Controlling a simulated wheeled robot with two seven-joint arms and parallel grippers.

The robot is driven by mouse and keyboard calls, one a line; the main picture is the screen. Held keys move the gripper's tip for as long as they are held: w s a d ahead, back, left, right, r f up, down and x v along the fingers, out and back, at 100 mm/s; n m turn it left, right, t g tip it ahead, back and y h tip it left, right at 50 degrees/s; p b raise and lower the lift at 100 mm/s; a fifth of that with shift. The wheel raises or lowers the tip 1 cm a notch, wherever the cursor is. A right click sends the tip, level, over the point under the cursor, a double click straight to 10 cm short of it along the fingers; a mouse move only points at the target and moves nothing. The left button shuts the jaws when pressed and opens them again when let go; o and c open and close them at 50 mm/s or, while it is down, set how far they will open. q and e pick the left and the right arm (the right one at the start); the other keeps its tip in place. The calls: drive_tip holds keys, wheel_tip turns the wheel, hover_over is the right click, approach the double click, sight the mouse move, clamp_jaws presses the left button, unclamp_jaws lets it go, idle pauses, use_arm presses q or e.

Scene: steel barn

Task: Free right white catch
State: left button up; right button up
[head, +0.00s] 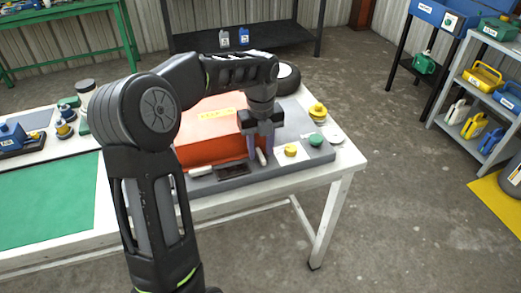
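An orange-red case (205,140) with a yellow label on top sits on a grey board (318,155) on the white table. The right white catch (262,157) shows as a small pale upright piece near the case's front right corner. Another white catch (201,171) lies at the front left, beside a dark plate (233,170). My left gripper (260,152) points down at the right catch, its two purplish fingers apart on either side of it. Whether they touch it I cannot tell. My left arm hides part of the case. My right gripper is out of view.
Yellow and green knobs (291,150) and a yellow stack (318,112) stand right of my gripper. A black-and-white wheel (285,78) is behind. A green mat (50,200) covers the table's left.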

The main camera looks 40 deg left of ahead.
use_arm(q)
drive_tip(key=shift+f, duration=0.45)
drive_tip(key=shift+c, duration=0.3)
clamp_jaws()
